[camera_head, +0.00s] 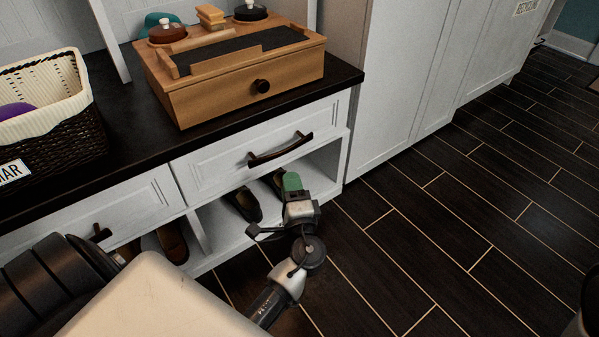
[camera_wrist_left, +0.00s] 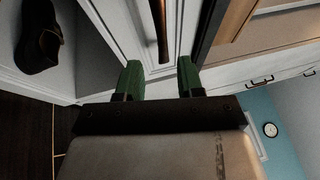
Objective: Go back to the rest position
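My left gripper (camera_head: 292,183) is in front of the white cabinet, below the drawer front and beside the open shoe shelf. Its green fingers show in the left wrist view (camera_wrist_left: 159,80), spread apart with nothing between them. The dark drawer handle (camera_head: 280,150) is above the gripper and apart from it in the head view. The handle also shows beyond the fingers in the wrist view (camera_wrist_left: 162,30). The drawer (camera_head: 235,160) looks shut. My right gripper is not in view.
A wooden box (camera_head: 220,100) with a dark knob stands on the black countertop (camera_head: 120,150). A wicker basket (camera_head: 60,140) is at the left. Dark shoes (camera_head: 243,204) sit in the shelf below. The dark tiled floor (camera_head: 460,220) to the right is clear.

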